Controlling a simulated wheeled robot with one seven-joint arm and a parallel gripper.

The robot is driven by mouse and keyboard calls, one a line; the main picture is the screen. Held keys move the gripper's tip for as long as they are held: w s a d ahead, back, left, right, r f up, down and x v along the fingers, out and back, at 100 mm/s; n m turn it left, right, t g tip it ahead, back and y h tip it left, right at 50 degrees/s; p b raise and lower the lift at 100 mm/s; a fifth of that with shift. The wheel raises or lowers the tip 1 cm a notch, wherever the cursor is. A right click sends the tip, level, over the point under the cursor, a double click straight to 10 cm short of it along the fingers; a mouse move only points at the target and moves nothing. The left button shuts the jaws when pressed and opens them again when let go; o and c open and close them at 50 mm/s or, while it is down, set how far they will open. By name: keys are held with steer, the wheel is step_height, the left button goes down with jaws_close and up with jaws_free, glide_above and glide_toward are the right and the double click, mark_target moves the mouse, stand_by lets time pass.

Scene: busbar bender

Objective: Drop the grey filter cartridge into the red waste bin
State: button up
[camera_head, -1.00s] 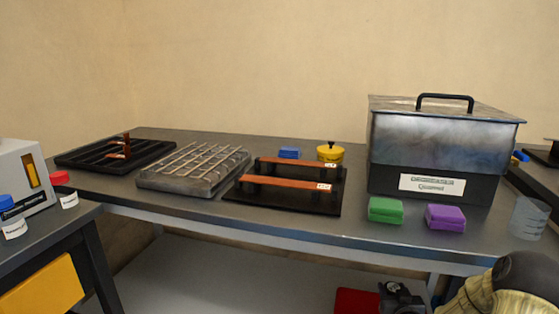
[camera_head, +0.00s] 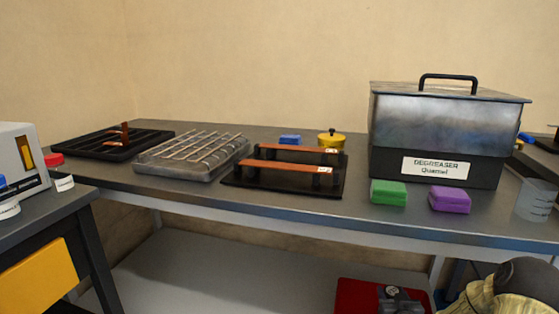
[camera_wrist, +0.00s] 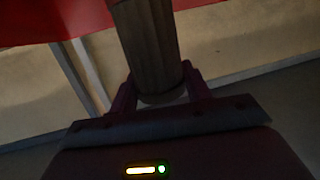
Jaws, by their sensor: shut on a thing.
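The grey filter cartridge (camera_wrist: 150,45) is a ribbed cylinder in the wrist view. My gripper (camera_wrist: 158,78) is shut on it near its lower end in the picture, one finger on each side. The cartridge stretches away from the fingers to the top edge, where its far end is cut off. Behind that end is a red surface (camera_wrist: 50,20), which looks like the waste bin. In the head view the red waste bin (camera_head: 355,296) shows at the bottom edge, below the bench, mostly cut off. A dark part, apparently my gripper, appears in front of it; the cartridge cannot be made out there.
The bench (camera_head: 290,208) stands above and behind the bin. On it are a degreaser tank (camera_head: 440,135), green (camera_head: 388,193) and purple (camera_head: 449,199) blocks, a clear beaker (camera_head: 535,200), busbar stand (camera_head: 285,180) and racks. A side table (camera_head: 60,220) is at left. The lower shelf (camera_head: 230,275) looks clear.

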steer(key=o, duration=1.2)
steer(key=p+v, duration=1.1)
steer(key=v, duration=0.6)
steer(key=shift+s+r, duration=0.15)
steer(key=shift+s, duration=0.05)
